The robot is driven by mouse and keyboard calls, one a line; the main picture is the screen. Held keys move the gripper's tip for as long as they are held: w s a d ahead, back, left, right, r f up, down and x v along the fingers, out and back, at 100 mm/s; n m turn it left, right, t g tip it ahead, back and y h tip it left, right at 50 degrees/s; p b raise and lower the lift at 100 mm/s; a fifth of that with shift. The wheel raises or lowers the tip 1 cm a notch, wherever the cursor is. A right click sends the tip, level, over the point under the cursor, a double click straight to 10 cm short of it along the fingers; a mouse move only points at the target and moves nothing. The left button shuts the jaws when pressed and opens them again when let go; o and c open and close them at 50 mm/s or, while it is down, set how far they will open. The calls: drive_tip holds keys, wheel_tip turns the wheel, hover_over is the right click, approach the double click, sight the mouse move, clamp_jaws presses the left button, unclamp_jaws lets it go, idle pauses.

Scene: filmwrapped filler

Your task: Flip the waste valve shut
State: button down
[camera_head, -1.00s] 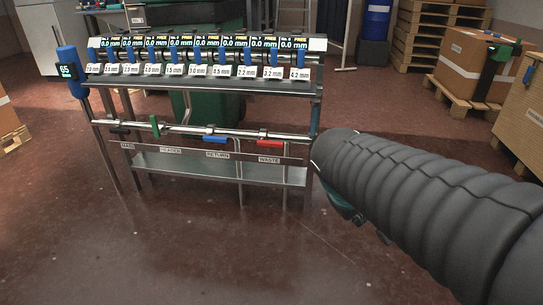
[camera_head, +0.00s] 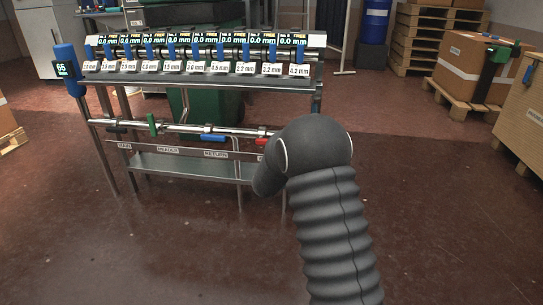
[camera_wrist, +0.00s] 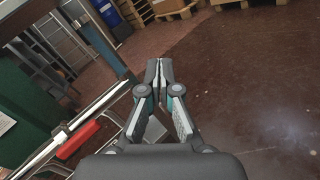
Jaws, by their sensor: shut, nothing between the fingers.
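My gripper (camera_wrist: 159,66) is shut and empty. Its fingertips are to the right of the red handle in the wrist view, apart from it. My arm hides the gripper and the WASTE label in the head view.
A blue handle (camera_head: 212,138) lies along the pipe, a green handle (camera_head: 152,124) stands across it, and a black handle (camera_head: 117,129) is at the left. A shelf (camera_head: 190,165) runs below. Open floor (camera_head: 430,200) lies to the right.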

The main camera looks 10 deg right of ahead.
drive_tip(key=w+a+f+n+t+y, duration=0.4)
drive_tip(key=w+a+f+n, duration=0.1)
drive_tip(key=f, duration=0.4)
drive_tip(key=w+a+f+n+t+y+b, duration=0.1)
drive_tip(key=w+a+f+n+t+y, duration=0.3)
drive_tip(key=a+f+n, duration=0.3)
wheel_tip(320, 180, down, 2)
drive_tip(key=shift+w+a+f+t, duration=0.1)
drive_tip(key=shift+w+a+t, duration=0.3)
drive_tip(key=shift+w+a, duration=0.45)
drive_tip(key=shift+s+a, duration=0.1)
drive_tip(key=w+d+r, duration=0.3)
drive_tip(key=w+r, duration=0.3)
drive_tip(key=w, duration=0.3)
drive_tip(key=shift+r+b, duration=0.25)
drive_tip(key=shift+b, duration=0.15)
drive_tip(key=shift+r, duration=0.1)
